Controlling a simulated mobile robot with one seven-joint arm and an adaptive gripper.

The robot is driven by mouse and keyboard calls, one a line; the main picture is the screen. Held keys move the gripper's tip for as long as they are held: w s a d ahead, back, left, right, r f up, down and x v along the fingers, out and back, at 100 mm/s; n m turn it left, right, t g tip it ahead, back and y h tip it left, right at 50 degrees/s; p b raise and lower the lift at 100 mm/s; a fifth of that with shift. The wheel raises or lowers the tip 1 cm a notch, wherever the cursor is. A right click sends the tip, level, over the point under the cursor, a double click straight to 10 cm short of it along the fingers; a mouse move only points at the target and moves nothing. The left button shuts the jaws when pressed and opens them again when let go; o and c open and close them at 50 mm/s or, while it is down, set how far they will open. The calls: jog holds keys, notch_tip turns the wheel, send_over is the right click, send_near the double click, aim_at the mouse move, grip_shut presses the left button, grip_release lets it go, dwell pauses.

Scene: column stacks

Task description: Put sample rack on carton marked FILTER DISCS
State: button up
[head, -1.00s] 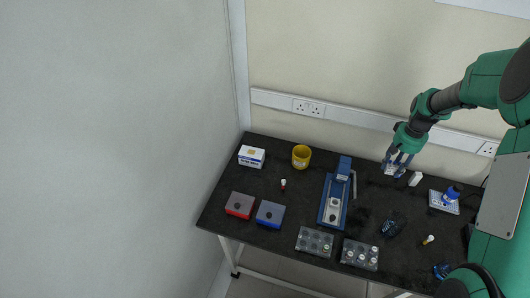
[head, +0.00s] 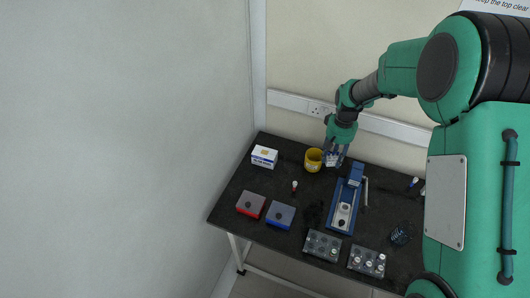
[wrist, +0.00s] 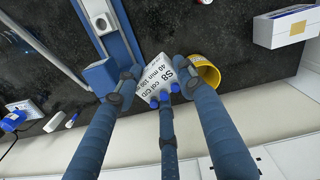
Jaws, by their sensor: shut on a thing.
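My gripper (head: 333,160) is shut on a white block with black print (wrist: 157,73), held in the air behind the blue press. The print is only partly readable, with "40 mm" on it. A white carton with a blue band (head: 264,156) stands at the back left of the table, left of my gripper.
A yellow tub (head: 313,160) stands between carton and gripper. The blue press (head: 343,205) stands in front of the gripper. Red (head: 250,204) and blue (head: 280,215) boxes and two vial trays (head: 322,245) (head: 367,261) line the front. A small red-capped vial (head: 294,186) stands mid-table.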

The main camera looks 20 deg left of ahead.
jog(key=s+a+n, duration=0.1)
jog(key=s+a, duration=0.2)
jog(key=a, duration=0.4)
jog(key=s+a+n+p, duration=0.1)
jog(key=s+a, duration=0.3)
jog(key=a, duration=0.3)
jog(key=s+a+n, duration=0.2)
jog(key=s+a, duration=0.1)
jog(key=a, duration=0.4)
jog(key=shift+s+d+f, duration=0.1)
jog(key=shift+f, duration=1.15)
jog(key=shift+s+d+f, duration=0.1)
jog(key=shift+f, duration=1.15)
jog(key=shift+w+a, duration=0.1)
jog(key=shift+w, duration=0.05)
send_over(264, 153)
jog(key=shift+w+a+f+b, duration=0.15)
jog(key=shift+f+b, duration=0.2)
jog(key=shift+f, duration=0.4)
jog(key=shift+f, duration=1.75)
jog(key=shift+f, duration=0.15)
